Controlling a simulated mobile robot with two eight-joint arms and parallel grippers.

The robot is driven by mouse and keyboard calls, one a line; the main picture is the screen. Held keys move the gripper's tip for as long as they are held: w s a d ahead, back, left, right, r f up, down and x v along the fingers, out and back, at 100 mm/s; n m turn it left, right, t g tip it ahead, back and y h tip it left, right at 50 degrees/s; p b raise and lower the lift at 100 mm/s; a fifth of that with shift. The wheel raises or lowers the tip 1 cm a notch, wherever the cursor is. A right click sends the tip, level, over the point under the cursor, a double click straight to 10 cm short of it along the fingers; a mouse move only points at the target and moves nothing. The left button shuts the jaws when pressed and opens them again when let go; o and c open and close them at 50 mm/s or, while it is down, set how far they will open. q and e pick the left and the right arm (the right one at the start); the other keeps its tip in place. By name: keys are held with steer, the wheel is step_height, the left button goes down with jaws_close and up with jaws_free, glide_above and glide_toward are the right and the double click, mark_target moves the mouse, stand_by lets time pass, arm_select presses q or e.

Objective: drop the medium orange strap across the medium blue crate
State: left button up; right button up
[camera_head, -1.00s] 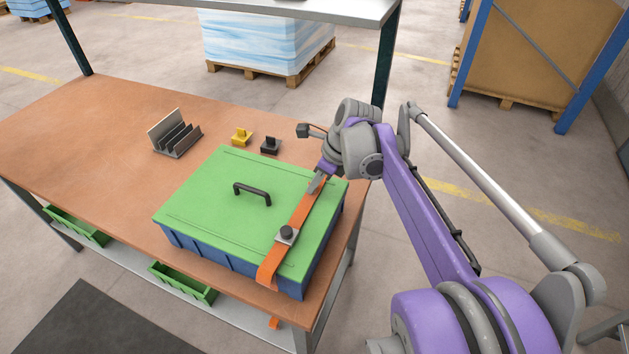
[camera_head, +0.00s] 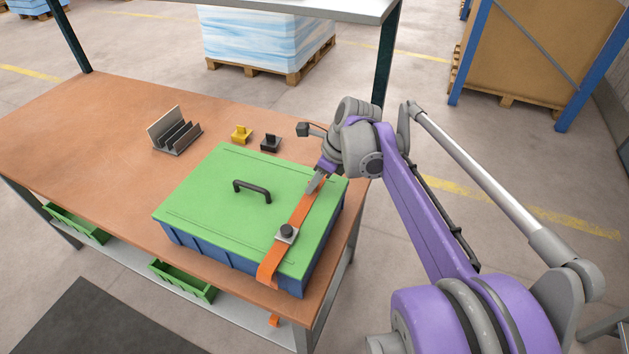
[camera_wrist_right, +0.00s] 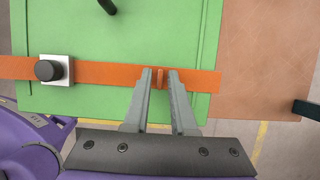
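The medium blue crate (camera_head: 210,255) stands on the table with a green lid (camera_head: 215,190) and a black handle (camera_head: 252,191). The medium orange strap (camera_head: 269,268) lies across the lid near its right end. Its near end bends down over the front side. A grey buckle with a black knob (camera_head: 286,233) sits on the strap. My right gripper (camera_wrist_right: 160,72) is at the strap's far part, just above the lid. Its fingers stand either side of a small upright orange tab (camera_wrist_right: 159,78), with narrow gaps visible. My left gripper is out of view.
A grey slotted rack (camera_head: 175,137), a yellow block (camera_head: 241,134) and a black block (camera_head: 270,143) stand behind the crate. The table's left part (camera_head: 80,140) is clear. Green bins (camera_head: 183,280) sit on the shelf below. A table post (camera_head: 387,60) rises behind my right arm.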

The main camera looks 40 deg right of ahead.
steer(key=shift+o, duration=1)
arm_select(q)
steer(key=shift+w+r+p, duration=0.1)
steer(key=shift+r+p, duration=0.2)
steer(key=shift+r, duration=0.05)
arm_select(e)
steer(key=v, duration=1)
steer(key=shift+r, duration=0.4)
